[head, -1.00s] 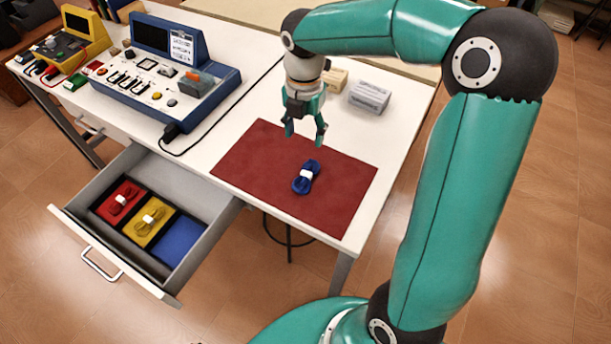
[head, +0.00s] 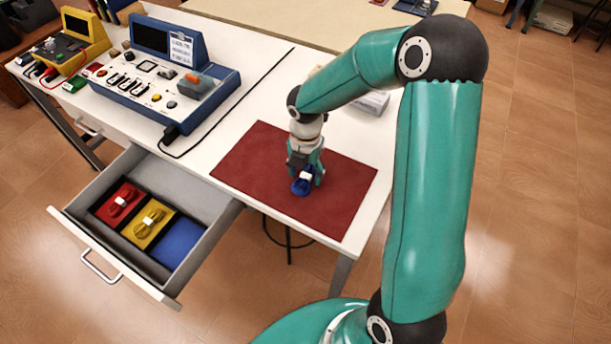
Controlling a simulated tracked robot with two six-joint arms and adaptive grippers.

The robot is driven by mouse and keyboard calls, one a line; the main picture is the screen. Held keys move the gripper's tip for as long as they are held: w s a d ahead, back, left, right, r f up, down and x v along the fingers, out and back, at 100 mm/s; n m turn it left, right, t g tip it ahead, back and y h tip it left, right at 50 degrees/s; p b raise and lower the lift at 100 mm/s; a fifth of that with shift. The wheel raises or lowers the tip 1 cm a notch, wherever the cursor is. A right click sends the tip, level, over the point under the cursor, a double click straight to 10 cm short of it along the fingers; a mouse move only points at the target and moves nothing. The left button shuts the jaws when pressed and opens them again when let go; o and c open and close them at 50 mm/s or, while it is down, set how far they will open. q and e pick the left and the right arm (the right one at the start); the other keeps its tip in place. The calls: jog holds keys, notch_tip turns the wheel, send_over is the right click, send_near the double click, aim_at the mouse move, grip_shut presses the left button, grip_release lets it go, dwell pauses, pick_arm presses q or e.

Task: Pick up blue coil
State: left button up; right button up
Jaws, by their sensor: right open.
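The blue coil (head: 301,187), with a white band, lies on the dark red mat (head: 249,153) on the white table. My right gripper (head: 307,180) is down at the coil from above, open, with its fingers around or just behind it. The gripper hides part of the coil, and I cannot tell whether the fingers touch it. My left gripper is not in view.
An open drawer (head: 203,219) holds red (head: 119,203), yellow (head: 150,223) and empty blue (head: 179,244) compartments; coils lie in the red and yellow. A blue instrument (head: 165,87) and black cable are at the left. A grey box (head: 373,102) stands behind my arm.

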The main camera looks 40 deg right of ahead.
jog(key=shift+f, duration=0.1)
grip_shut()
dwell(0.4)
